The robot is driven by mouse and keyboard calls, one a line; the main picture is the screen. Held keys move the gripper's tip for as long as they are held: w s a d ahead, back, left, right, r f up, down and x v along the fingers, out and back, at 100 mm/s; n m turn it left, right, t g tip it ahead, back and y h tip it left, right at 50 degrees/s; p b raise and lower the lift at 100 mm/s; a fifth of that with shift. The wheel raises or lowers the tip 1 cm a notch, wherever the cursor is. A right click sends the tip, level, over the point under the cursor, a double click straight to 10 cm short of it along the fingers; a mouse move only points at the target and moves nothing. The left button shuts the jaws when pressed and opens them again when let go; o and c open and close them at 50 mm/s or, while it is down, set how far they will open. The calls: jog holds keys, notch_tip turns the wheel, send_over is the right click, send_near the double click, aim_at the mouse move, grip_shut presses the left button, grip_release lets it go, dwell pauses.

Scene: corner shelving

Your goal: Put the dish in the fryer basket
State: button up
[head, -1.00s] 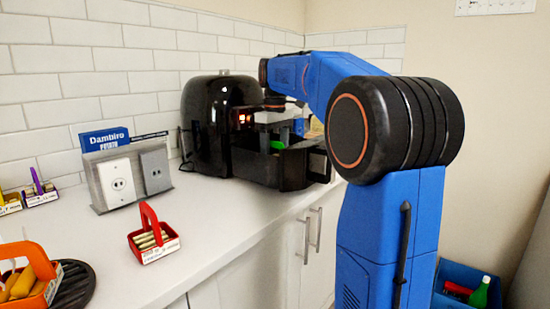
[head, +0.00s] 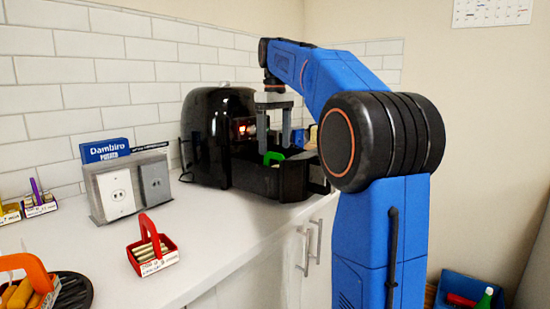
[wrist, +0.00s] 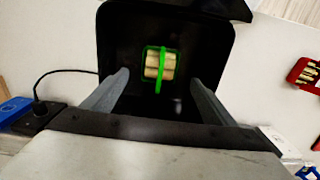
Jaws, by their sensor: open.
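The black fryer (head: 207,135) stands on the counter against the tiled wall, with its basket (head: 294,176) pulled out in front. In the wrist view the basket (wrist: 118,38) is a dark square below my gripper. A small green-handled dish (wrist: 160,66) holding pale sticks lies inside the basket; its green handle (head: 273,157) shows over the rim in the head view. My gripper (head: 273,148) points down above the basket, its fingers apart. In the wrist view my gripper (wrist: 158,85) is open and empty, with the dish between and beyond the fingers, apart from them.
A red-handled dish (head: 152,250) of sticks stands on the counter, and an orange-handled one (head: 28,290) at the lower left. An outlet holder (head: 128,185) stands by the wall. The counter's front edge is clear. A blue bin (head: 462,288) is on the floor.

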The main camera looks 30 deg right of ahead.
jog(key=shift+r, duration=1.7)
